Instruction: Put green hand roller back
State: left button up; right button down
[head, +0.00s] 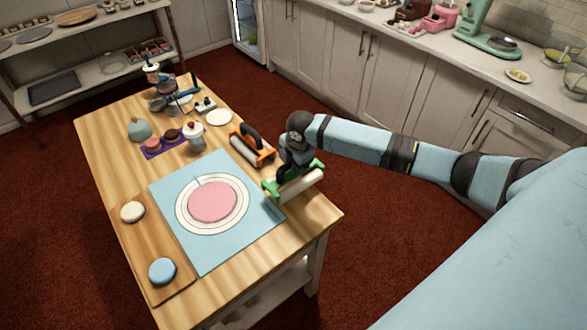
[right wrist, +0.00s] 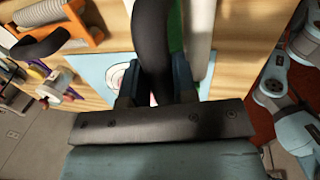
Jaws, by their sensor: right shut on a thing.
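The green hand roller (head: 292,183) has a green frame and a pale cylinder. It is at the right edge of the blue mat (head: 222,250) on the wooden table, beside the orange roller. My right gripper (head: 297,160) is shut on its dark handle, which also shows between the fingers in the right wrist view (right wrist: 153,45). I cannot tell whether the roller touches the table. The orange hand roller (head: 252,146) with a black handle lies just behind and left of it; it also shows in the right wrist view (right wrist: 58,22). My left gripper is not in view.
A pink disc (head: 213,202) lies on the mat's white rings. A wooden board (head: 150,255) at the left holds a cream piece (head: 132,212) and a blue piece (head: 162,271). A white plate (head: 219,117) and jars stand farther back. The table's near right corner is clear.

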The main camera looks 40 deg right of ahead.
jog(key=shift+s+x, duration=0.15)
jog(key=shift+x, duration=0.65)
jog(key=shift+s+x, duration=0.2)
jog(key=shift+x, duration=0.6)
jog(key=shift+f, duration=0.35)
